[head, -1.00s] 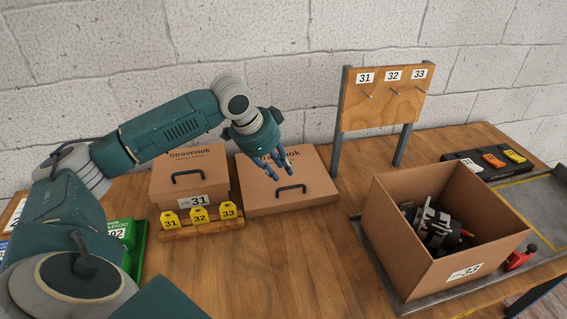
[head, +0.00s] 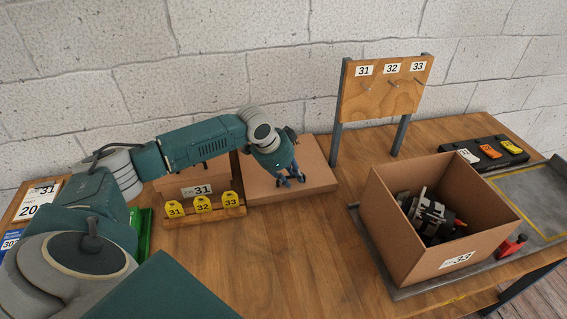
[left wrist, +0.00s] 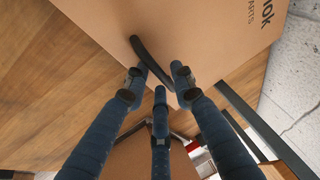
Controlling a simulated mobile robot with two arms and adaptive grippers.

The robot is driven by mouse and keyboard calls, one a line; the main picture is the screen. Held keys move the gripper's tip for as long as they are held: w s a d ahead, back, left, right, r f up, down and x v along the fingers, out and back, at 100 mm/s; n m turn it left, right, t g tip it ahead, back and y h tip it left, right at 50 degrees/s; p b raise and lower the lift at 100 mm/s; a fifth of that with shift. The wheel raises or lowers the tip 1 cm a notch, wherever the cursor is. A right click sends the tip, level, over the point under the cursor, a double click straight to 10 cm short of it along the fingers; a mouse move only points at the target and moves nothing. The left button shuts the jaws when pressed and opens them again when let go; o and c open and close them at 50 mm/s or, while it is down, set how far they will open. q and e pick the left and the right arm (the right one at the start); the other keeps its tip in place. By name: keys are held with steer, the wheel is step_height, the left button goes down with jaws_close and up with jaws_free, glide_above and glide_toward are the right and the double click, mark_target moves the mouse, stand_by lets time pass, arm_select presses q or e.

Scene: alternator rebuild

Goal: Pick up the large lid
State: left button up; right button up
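The large lid (head: 316,168) is a flat brown cardboard lid at the back of the table, left of the tag board. Its black handle is hidden behind my left gripper (head: 289,181) in the head view. My right gripper is not in view.
A smaller box marked 31 (head: 172,190) stands left of the lid, behind a rack of yellow tags (head: 204,204). The tag board (head: 384,95) stands right of the lid. An open box marked 33 (head: 412,255) holds dark machine parts. The table's middle is clear.

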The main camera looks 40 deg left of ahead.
arm_select(q)
jaws_close()
steer(key=shift+r, duration=0.1)
